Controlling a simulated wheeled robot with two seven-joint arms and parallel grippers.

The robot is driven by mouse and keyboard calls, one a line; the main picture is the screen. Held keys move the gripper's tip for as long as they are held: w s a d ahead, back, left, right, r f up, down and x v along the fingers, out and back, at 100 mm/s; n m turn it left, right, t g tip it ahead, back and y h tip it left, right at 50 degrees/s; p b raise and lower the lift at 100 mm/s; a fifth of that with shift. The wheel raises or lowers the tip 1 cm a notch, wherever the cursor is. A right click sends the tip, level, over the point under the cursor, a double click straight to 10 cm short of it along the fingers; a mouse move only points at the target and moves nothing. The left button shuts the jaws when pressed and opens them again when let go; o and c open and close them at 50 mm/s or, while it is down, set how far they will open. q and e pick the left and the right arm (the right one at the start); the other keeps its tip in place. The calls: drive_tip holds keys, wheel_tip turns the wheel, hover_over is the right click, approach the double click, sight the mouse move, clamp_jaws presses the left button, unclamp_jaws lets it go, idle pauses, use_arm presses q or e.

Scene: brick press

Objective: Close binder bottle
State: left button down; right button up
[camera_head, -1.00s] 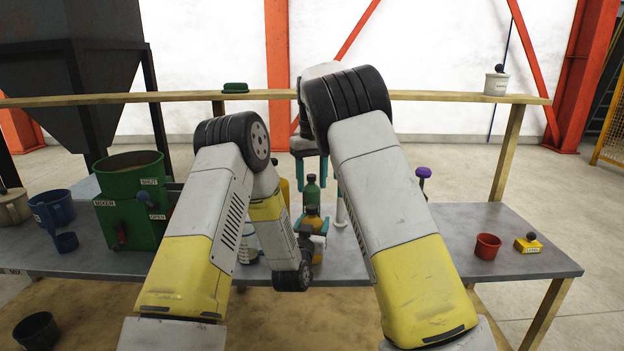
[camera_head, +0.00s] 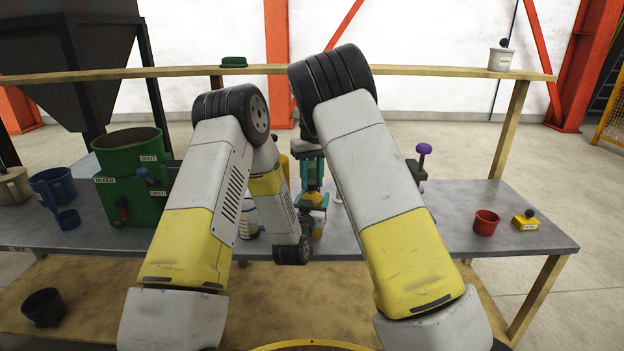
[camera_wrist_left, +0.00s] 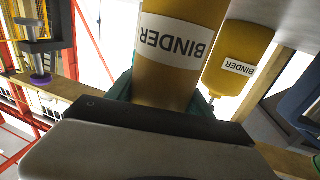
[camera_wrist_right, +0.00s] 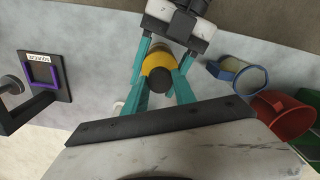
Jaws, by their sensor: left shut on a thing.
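The yellow binder bottle (camera_head: 314,198) stands upright behind my left forearm. Its BINDER label is upside down in the left wrist view (camera_wrist_left: 170,80). My left gripper (camera_head: 309,212) is shut on the bottle's body. My right gripper (camera_head: 310,172) is directly above, pointing down. In the right wrist view its teal fingers (camera_wrist_right: 161,88) are open on either side of the bottle's dark round top (camera_wrist_right: 160,79). Whether they touch it is hard to tell. A second BINDER container (camera_wrist_left: 238,60) is beside the held bottle in the left wrist view.
The green mixer (camera_head: 130,170) and blue cups (camera_head: 53,186) are at the left. The table's right side is mostly clear.

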clamp_jaws()
drive_tip(key=o, duration=0.7)
unclamp_jaws()
wheel_tip(320, 180, up, 12)
use_arm(q)
drive_tip(key=shift+c, duration=1.6)
unclamp_jaws()
